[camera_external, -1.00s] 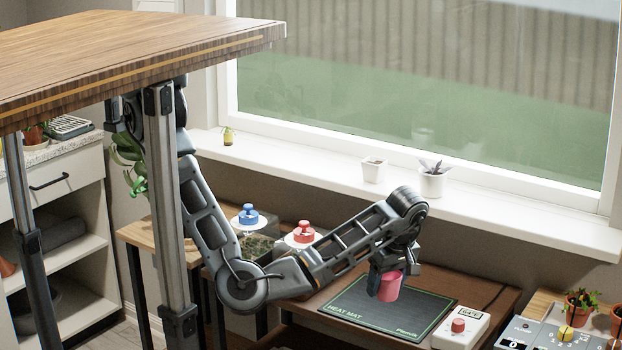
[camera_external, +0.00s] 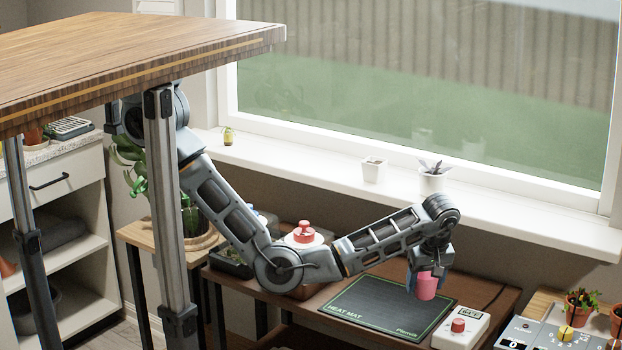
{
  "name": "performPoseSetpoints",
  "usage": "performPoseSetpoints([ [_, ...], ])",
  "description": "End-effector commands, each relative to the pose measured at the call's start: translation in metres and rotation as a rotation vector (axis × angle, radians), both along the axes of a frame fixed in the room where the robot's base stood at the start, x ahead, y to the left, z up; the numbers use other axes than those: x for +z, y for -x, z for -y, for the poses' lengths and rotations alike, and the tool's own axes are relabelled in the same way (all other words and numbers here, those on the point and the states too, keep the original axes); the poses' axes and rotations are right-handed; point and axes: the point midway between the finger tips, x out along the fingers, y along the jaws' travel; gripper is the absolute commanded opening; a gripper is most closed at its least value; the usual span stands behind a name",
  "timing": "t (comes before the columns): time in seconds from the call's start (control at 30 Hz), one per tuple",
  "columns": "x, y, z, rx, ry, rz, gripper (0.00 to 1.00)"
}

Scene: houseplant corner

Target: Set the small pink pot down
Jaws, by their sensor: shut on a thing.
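The small pink pot (camera_external: 427,288) is held in my gripper (camera_external: 422,273), at the right side of the bench in the external view. The gripper points down and is shut on the pot, with its fingers partly hiding the upper part. The pot looks upright. It appears over the right end of the dark heat mat (camera_external: 375,307); I cannot tell whether its base touches anything.
A white box with a red knob (camera_external: 458,326) stands right of the mat. A red-knobbed lid (camera_external: 303,233) is left, behind my arm. White pots (camera_external: 373,171) stand on the windowsill (camera_external: 310,163) behind. Most of the mat is clear.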

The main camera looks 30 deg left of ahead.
Motion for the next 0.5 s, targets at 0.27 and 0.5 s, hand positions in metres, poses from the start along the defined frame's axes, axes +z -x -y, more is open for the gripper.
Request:
performPoseSetpoints([
  [0.27,-0.027,-0.040,-0.020,0.001,0.000,-0.001,0.28],
  [0.5,-0.045,-0.045,-0.023,-0.001,-0.002,-0.002,0.28],
])
